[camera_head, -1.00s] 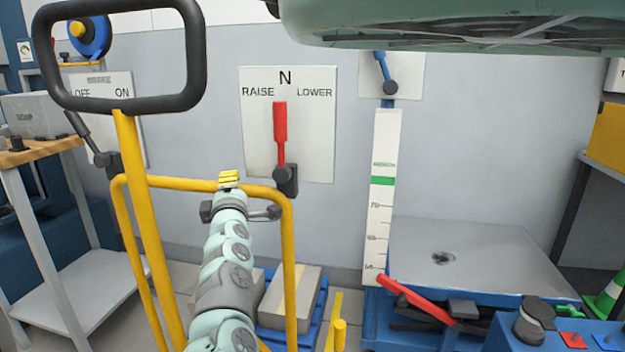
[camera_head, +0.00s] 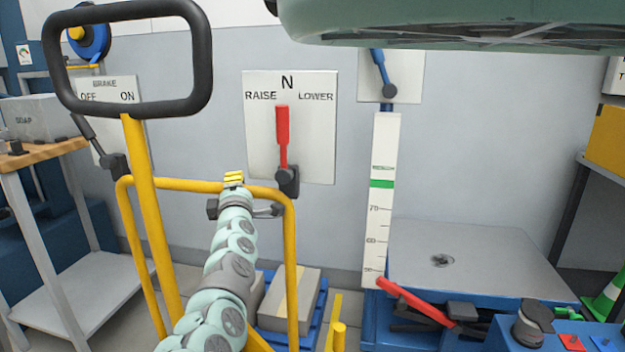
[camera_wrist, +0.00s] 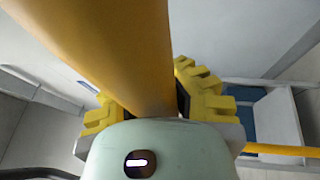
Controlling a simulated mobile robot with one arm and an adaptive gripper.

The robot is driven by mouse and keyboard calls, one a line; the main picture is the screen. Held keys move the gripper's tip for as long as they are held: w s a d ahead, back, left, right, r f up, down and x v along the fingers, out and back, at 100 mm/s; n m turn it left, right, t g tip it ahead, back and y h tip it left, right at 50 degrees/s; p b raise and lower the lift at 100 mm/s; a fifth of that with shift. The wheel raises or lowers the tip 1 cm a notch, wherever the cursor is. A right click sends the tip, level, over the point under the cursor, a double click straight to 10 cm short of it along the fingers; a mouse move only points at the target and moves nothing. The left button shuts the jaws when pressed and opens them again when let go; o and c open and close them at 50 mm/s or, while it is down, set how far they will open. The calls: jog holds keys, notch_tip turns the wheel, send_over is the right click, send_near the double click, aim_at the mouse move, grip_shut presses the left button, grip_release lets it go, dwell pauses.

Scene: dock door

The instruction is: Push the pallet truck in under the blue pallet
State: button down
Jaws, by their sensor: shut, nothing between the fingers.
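The pallet truck (camera_head: 152,215) shows in the head view as a yellow frame with a black loop handle (camera_head: 205,75). My gripper (camera_head: 233,179) is at the top crossbar of the yellow frame, its yellow fingertips at the bar. The fingers are shut with nothing held between them. In the wrist view a thick yellow bar (camera_wrist: 115,50) crosses close in front of the yellow fingers. The blue pallet (camera_head: 320,318) lies on the floor behind the frame with cartons (camera_head: 290,297) on it. The truck's forks are out of view, so I cannot tell how they sit to the pallet.
A wooden-topped bench (camera_head: 45,155) stands at the left. A blue lift table with a grey top (camera_head: 475,260) and a red lever stands at the right. A wall panel with a red lever (camera_head: 282,135) is behind. A green cone (camera_head: 608,298) is at the right edge.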

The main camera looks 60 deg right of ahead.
jog(key=shift+d+f, duration=0.15)
jog(key=c, duration=1.7)
grip_release()
jog(key=o, duration=0.3)
jog(key=shift+s+f, duration=0.1)
jog(key=o, duration=0.7)
jog(key=shift+s+a, duration=0.1)
jog(key=shift+a, duration=0.1)
